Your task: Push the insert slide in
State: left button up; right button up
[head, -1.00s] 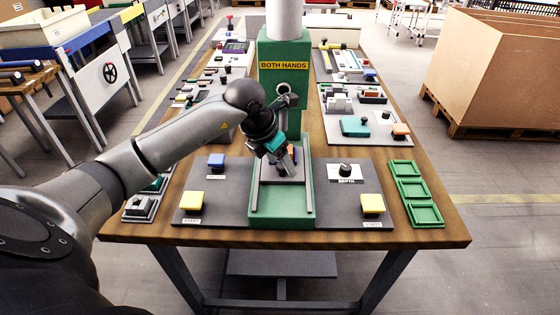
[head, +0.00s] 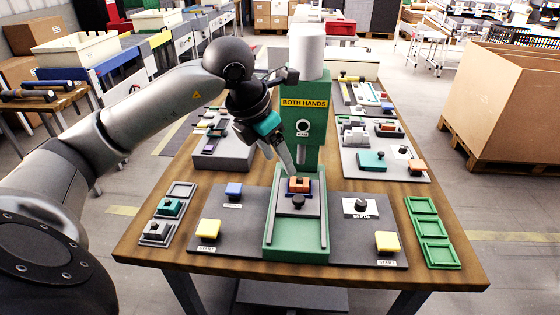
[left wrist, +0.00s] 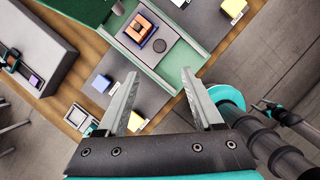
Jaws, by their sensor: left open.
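The insert slide is a small grey plate (head: 312,210) with a dark round knob (head: 298,202) at its front; it also shows in the left wrist view. An orange part (head: 299,184) sits on it behind the knob, in a blue surround. The plate lies between two rails on the green bed (head: 296,254), at its rear part near the press column (head: 304,126). My left gripper (left wrist: 160,73) is open and empty. In the head view its fingers are above and just left of the orange part, apart from the knob.
Yellow buttons (head: 208,229) (head: 387,241) flank the bed. A blue button (head: 234,189) and a black dial (head: 361,205) stand beside it. Green trays (head: 433,229) lie at the right edge, grey trays (head: 154,233) at the left. The bed's front part is clear.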

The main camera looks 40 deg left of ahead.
pick_arm(q)
jog(key=shift+f, duration=0.1)
jog(key=d+f+m+t+h+p, duration=0.2)
jog(key=d+f+h, duration=0.3)
jog(key=d+f, duration=0.25)
jog(key=n+t+y+p, duration=0.2)
jog(key=t+y, duration=0.1)
jog(key=t, duration=0.4)
send_near(297, 199)
jog(key=shift+b+x, duration=0.9)
jog(key=shift+x, duration=3.6)
jog(key=shift+c, duration=0.3)
grip_shut()
